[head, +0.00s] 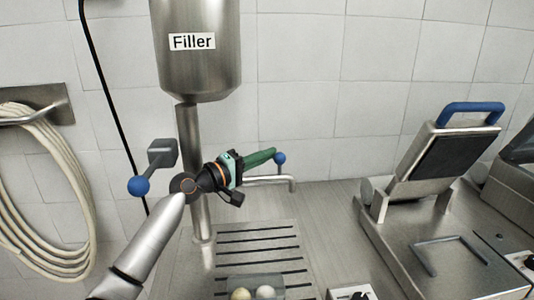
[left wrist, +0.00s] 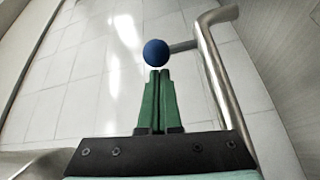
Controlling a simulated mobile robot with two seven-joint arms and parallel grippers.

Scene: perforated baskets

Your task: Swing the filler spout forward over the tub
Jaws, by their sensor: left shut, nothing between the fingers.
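The filler (head: 200,50) is a steel tank on a post, labelled "Filler". Its spout (head: 268,181) is a thin steel pipe pointing right from the post, its end bent down. A blue ball knob (head: 280,158) stands up from it. My left gripper (head: 272,153) is shut and empty, its green fingertips right at the knob. In the left wrist view the blue knob (left wrist: 156,53) is just beyond the fingertips (left wrist: 158,73); contact cannot be told. The spout pipe (left wrist: 215,70) runs to the right of them. A clear tub (head: 256,282) with two round pale items is at the bottom edge.
A slotted drain grate (head: 258,238) lies in the counter before the post. Another blue knob (head: 138,186) on a grey block is left of the post. A machine with a raised, blue-handled lid (head: 450,150) stands right. A coiled hose (head: 40,190) hangs left.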

